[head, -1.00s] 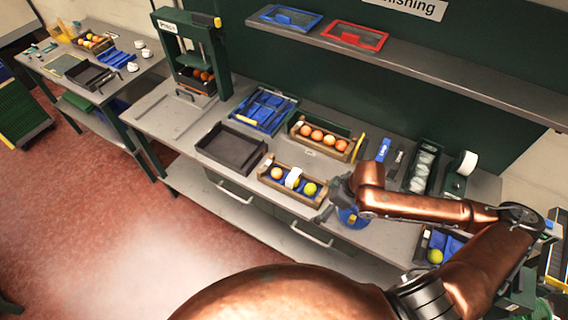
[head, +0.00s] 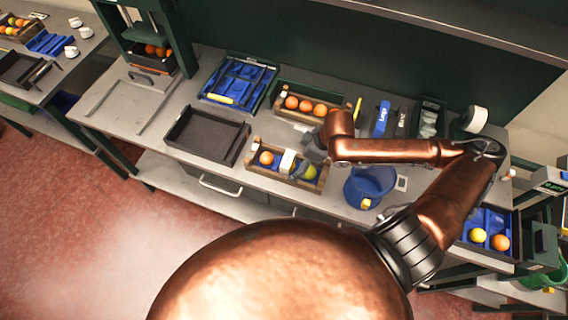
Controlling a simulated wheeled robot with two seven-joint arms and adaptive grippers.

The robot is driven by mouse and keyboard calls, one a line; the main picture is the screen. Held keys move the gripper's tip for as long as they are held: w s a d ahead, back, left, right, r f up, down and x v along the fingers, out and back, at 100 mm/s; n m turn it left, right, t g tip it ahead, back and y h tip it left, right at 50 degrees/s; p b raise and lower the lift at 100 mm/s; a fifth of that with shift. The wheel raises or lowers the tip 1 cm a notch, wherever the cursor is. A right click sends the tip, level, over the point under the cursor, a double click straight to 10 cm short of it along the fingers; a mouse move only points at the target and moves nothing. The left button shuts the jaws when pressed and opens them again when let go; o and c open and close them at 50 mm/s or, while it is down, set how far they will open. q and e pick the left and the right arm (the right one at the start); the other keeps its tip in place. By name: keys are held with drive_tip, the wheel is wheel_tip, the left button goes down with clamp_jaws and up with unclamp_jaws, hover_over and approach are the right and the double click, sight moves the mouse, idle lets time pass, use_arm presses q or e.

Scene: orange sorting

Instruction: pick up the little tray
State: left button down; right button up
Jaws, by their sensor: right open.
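My right gripper (head: 314,150) is open, above the right part of the front wooden crate (head: 317,186), which holds an orange (head: 266,158), a white card (head: 288,161) and yellow-green fruit (head: 309,172). The gripper hides part of the crate; I cannot tell whether it touches anything inside. Several trays show, and I cannot tell which is the little one. An empty black tray (head: 207,137) lies left of the crate. A blue divided tray (head: 238,81) lies behind it. At the right, another tray with blue compartments (head: 492,216) holds a yellow and an orange fruit. My left gripper is out of view.
A second wooden crate (head: 308,118) with oranges stands behind. A blue bucket (head: 369,186) stands right of the front crate, under my right arm. A white tape roll (head: 475,119) is at the back right. The bench's left part (head: 125,105) is mostly clear.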

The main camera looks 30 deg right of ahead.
sight(292, 163)
drive_tip(key=shift+w+a+f, duration=0.15)
drive_tip(key=shift+f, duration=0.3)
drive_tip(key=shift+x, duration=1.2)
drive_tip(key=x, duration=0.4)
drive_tip(key=shift+w+f+b, duration=0.1)
drive_tip(key=shift+w+b, duration=0.2)
drive_tip(key=shift+w, duration=0.1)
drive_tip(key=shift+c, duration=0.7)
drive_tip(key=shift+a, duration=0.1)
drive_tip(key=c, duration=1.4)
